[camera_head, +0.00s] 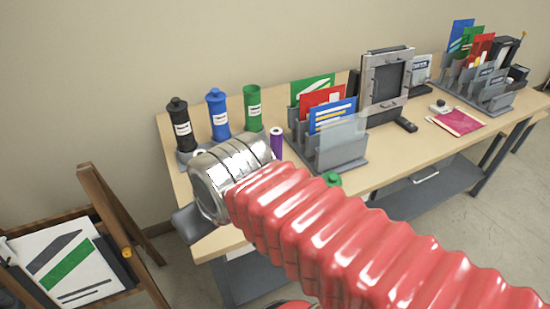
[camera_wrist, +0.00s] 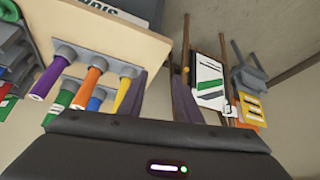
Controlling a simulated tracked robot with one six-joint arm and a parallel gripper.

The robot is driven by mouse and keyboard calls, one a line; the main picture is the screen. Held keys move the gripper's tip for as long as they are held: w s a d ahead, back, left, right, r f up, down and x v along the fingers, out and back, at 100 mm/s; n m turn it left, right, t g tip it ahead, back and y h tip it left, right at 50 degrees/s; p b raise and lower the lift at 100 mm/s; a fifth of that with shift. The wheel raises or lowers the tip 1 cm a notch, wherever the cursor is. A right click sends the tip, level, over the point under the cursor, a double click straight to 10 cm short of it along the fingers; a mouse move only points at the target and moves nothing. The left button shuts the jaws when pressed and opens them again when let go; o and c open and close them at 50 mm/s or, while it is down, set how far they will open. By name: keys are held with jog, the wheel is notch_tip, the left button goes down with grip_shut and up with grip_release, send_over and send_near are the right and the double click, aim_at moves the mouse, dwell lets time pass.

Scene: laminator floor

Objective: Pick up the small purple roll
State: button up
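The small purple roll (camera_head: 276,143) stands on the table to the right of the green bottle-like roll, with its lower part behind my arm. In the wrist view the purple roll (camera_wrist: 48,76) is at the left, on a grey base, beside an orange roll (camera_wrist: 86,84) and a yellow roll (camera_wrist: 122,94). My gripper (camera_wrist: 160,95) is open and empty, with its two fingers apart to the right of the yellow roll. In the head view my gripper (camera_head: 187,225) is mostly hidden, left of and nearer than the purple roll.
Taller black (camera_head: 180,130), blue (camera_head: 217,113) and green (camera_head: 252,108) labelled rolls stand at the table's left back. A grey file rack (camera_head: 340,152) stands right of the purple roll. A wooden easel (camera_head: 125,215) stands on the floor at left.

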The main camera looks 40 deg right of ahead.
jog(key=shift+o, duration=1.4)
jog(key=shift+w+d+r, duration=0.1)
jog(key=shift+w, duration=0.05)
jog(key=shift+o, duration=1.1)
jog(key=w+d+m, duration=0.1)
jog(key=w+d, duration=0.3)
jog(key=d, duration=0.2)
jog(key=w+d+r+m+h, duration=0.1)
jog(key=w+d, duration=0.3)
jog(key=d, duration=0.3)
jog(key=shift+r+m+g, duration=0.2)
jog(key=shift+m+g, duration=0.2)
jog(key=m, duration=0.2)
send_near(278, 154)
jog(key=shift+a+r+g+h, duration=0.3)
jog(key=shift+r+g+h, duration=0.1)
jog(key=shift+r, duration=0.05)
jog(key=shift+x, duration=4.25)
jog(key=shift+x, duration=2.65)
